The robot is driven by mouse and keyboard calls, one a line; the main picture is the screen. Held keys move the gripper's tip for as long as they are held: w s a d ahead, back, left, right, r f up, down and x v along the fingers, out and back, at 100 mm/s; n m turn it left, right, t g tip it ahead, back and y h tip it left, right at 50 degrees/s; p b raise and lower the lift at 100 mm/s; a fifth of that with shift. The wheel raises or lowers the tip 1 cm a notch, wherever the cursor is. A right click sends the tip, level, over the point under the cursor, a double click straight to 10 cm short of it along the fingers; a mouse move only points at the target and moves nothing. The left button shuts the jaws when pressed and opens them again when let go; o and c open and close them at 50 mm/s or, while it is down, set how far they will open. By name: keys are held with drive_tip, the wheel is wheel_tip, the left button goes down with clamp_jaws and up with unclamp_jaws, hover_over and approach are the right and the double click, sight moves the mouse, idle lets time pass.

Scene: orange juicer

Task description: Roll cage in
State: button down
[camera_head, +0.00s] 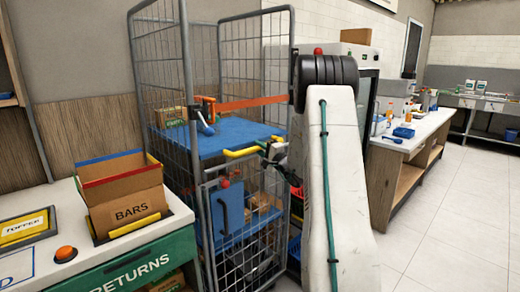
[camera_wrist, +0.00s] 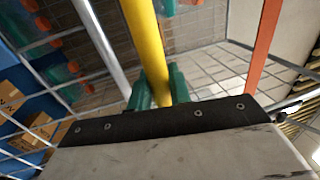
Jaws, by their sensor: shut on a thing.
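The roll cage (camera_head: 158,62) is a tall grey wire cage with a blue upper shelf (camera_head: 225,138) and a lower wire gate. A yellow handle (camera_head: 240,153) sticks out at its front, at about shelf height. My gripper (camera_head: 266,150) is at the right end of this handle. In the wrist view the yellow handle (camera_wrist: 146,38) runs between the green fingertips (camera_wrist: 160,88), which are shut on it. My arm hides the cage's right side.
A counter (camera_head: 130,245) marked RETURNS, with a BARS box (camera_head: 125,195) on it, stands close at the cage's left. A white workbench (camera_head: 425,130) with bottles stands at the right. The tiled floor (camera_head: 450,215) at the right is clear.

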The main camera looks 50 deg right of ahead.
drive_tip(key=shift+w+r, duration=0.1)
drive_tip(key=c, duration=1.3)
unclamp_jaws()
drive_tip(key=shift+w, duration=0.2)
drive_tip(key=shift+c, duration=0.2)
drive_tip(key=shift+s, duration=0.1)
drive_tip(key=shift+s, duration=0.1)
drive_tip(key=v, duration=0.7)
drive_tip(key=shift+s, duration=0.3)
